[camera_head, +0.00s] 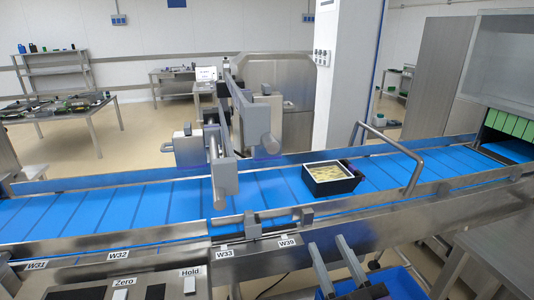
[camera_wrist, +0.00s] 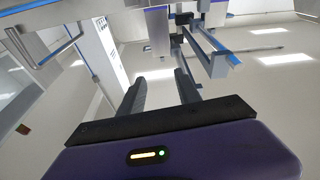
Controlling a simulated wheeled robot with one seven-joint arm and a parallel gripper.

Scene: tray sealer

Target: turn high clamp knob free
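A grey clamp frame (camera_head: 220,165) with upright posts and arms stands over the blue conveyor. I cannot tell for sure which is the high clamp knob. My gripper (camera_head: 326,241) is at the bottom of the head view, in front of the conveyor, below and to the right of the frame. Its fingers are apart and empty, as the wrist view also shows (camera_wrist: 160,80). In the wrist view, grey bars of the frame (camera_wrist: 215,48) appear beyond the fingers, upper right.
A black tray with pale contents (camera_head: 331,177) sits on the blue conveyor (camera_head: 120,208), right of the frame. A bent metal handle (camera_head: 413,165) rises farther right. Steel rails and a labelled button panel (camera_head: 140,285) line the near side.

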